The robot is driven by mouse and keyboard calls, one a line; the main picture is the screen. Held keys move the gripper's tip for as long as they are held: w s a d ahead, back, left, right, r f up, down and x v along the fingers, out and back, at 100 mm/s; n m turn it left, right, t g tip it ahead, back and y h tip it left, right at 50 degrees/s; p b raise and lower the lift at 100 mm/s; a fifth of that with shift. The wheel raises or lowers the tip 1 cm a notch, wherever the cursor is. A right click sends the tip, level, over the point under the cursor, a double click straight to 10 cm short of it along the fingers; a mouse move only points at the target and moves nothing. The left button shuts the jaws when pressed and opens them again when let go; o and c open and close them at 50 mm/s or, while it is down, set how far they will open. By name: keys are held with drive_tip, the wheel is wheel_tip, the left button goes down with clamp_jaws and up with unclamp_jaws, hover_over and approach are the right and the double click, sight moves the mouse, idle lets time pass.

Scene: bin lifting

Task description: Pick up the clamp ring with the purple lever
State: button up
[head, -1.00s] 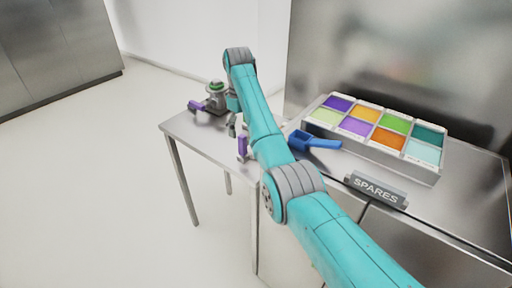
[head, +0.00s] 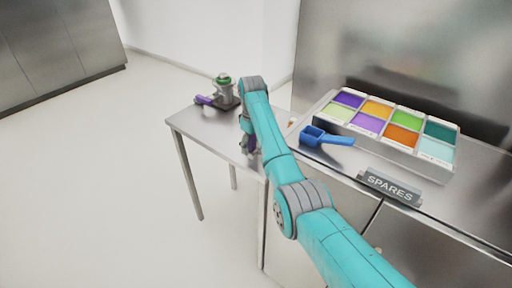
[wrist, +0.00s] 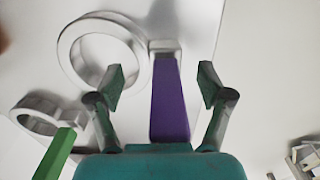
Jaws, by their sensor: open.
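In the wrist view the clamp ring (wrist: 72,60) is a round metal band with a long purple lever (wrist: 170,105). The ring lies at the upper left, and the lever runs down the middle of the picture. My gripper (wrist: 162,82) is open, with one finger on each side of the lever and visible gaps between. The lever's near end meets the edge of my gripper's body in the picture. In the head view only a little purple (head: 251,143) shows beside my arm; the ring and my fingertips are mostly hidden.
A second metal ring (wrist: 38,108) with a green lever (wrist: 56,153) lies at the wrist view's lower left. In the head view, a fixture (head: 223,92) with a purple handle stands at the table's back. A blue scoop (head: 325,137) and bin tray (head: 440,172) are to the right.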

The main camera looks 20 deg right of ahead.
drive_tip(key=shift+f, duration=0.15)
clamp_jaws()
idle(0.4)
